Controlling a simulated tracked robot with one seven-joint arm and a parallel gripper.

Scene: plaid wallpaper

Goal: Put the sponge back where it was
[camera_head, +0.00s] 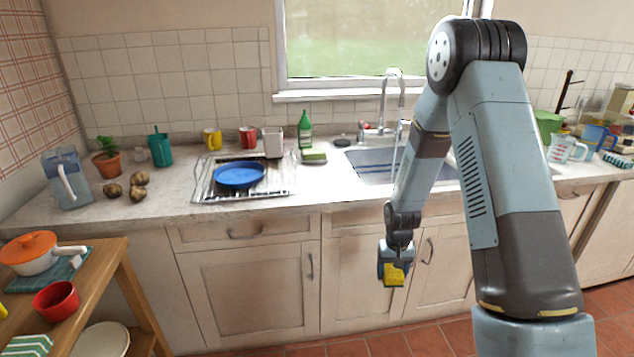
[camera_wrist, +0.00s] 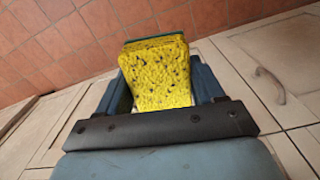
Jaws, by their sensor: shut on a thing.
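My gripper (camera_head: 394,272) is shut on a yellow sponge (camera_head: 396,275) in front of the lower cabinets, below the counter's front edge. In the wrist view the sponge (camera_wrist: 157,75) sits between the two fingers, its dark-spotted yellow face toward the camera and a thin green layer along its far edge. Another sponge-like block (camera_head: 314,156), green on top, rests on the counter beside the green bottle (camera_head: 305,130), left of the sink (camera_head: 372,163).
A drying rack (camera_head: 205,188) with a blue plate (camera_head: 240,174) stands left of the sink. The faucet (camera_head: 390,95) rises behind the basin. A wooden trolley (camera_head: 125,262) with an orange pan (camera_head: 30,252) is at lower left. The floor before the cabinets looks clear.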

